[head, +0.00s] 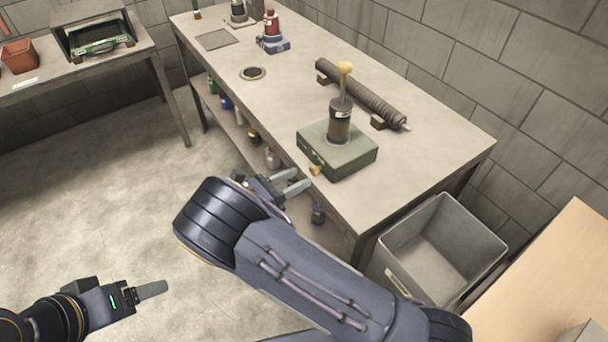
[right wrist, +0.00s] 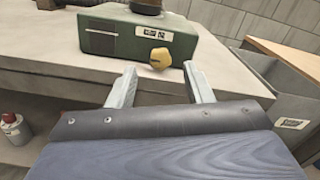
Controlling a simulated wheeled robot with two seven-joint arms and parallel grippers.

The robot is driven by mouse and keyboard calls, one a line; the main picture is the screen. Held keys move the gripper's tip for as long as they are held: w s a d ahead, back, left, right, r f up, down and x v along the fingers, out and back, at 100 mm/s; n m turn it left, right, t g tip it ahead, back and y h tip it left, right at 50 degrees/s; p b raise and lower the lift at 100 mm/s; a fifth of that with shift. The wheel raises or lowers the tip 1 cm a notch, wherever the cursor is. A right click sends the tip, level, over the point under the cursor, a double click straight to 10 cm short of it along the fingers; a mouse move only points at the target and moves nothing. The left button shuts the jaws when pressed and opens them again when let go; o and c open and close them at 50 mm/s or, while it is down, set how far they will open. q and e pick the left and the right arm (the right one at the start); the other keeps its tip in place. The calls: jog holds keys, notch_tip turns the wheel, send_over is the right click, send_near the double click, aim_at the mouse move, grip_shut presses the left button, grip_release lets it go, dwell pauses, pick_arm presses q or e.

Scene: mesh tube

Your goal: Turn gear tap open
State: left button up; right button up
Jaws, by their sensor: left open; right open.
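A green box unit (head: 337,151) stands on the workbench near its front edge, with a dark cylinder (head: 340,122) topped by a yellow knob on it. A small yellow tap (head: 315,170) sticks out low on the unit's front face. In the right wrist view the tap (right wrist: 160,58) is ahead of the fingers, nearer the right one. My right gripper (head: 292,181) is open and empty, just short of the tap, apart from it. Its fingers also show in the right wrist view (right wrist: 162,88). My left gripper (head: 150,290) is open and empty at the lower left, over the floor.
The workbench (head: 230,45) has a ribbed roll (head: 362,92) behind the unit and a red-topped item (head: 272,30) farther left. A grey bin (head: 440,245) stands right of the bench end. Bottles (head: 272,158) sit on the lower shelf. Floor at left is clear.

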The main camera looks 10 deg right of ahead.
pick_arm(q)
jog(key=shift+f, duration=0.25)
pick_arm(e)
jog(key=v, duration=0.4)
